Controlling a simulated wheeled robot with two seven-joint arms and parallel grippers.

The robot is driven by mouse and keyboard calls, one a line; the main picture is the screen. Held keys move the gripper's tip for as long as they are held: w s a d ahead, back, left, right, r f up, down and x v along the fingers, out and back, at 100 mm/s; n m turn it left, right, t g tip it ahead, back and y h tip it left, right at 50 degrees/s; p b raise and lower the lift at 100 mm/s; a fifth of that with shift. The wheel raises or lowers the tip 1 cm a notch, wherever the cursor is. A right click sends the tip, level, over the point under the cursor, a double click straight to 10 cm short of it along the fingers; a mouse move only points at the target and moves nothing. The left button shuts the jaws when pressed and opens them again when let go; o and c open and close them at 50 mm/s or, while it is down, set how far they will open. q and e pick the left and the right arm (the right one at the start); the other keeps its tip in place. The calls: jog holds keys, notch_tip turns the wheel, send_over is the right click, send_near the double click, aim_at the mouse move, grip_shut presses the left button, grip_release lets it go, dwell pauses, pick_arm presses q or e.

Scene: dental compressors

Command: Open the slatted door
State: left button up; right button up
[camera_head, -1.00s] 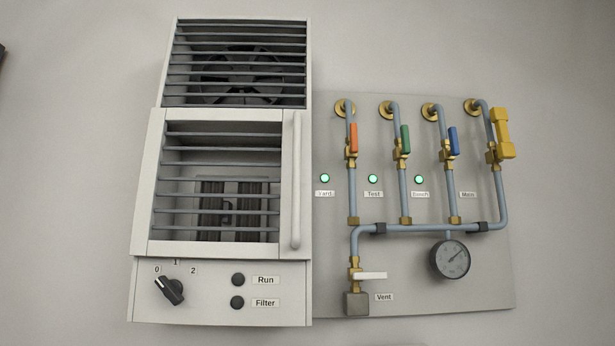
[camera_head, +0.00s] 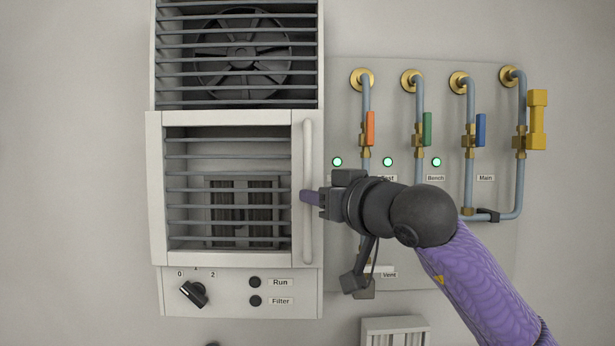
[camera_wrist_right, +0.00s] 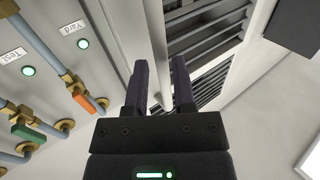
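The slatted door (camera_head: 157,190) is a white-framed panel with dark horizontal slats in the middle of the cabinet, and it looks shut. Its white vertical bar handle (camera_head: 308,150) runs along the right edge. My right gripper (camera_head: 309,197) reaches in from the right at the handle's lower half. In the right wrist view the two dark fingers (camera_wrist_right: 160,85) stand apart, with the handle (camera_wrist_right: 157,45) running down between them. A gap seems to show beside the bar; contact cannot be told. My left gripper is in neither view.
A dark knob (camera_head: 194,293) and two buttons sit below the door. A pale ridged box (camera_head: 395,330) shows at the bottom. The wall left is clear.

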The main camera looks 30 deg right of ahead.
jog(key=w+p, duration=0.1)
jog(key=w, duration=0.2)
jog(key=shift+w, duration=0.15)
grip_shut()
dwell(1.3)
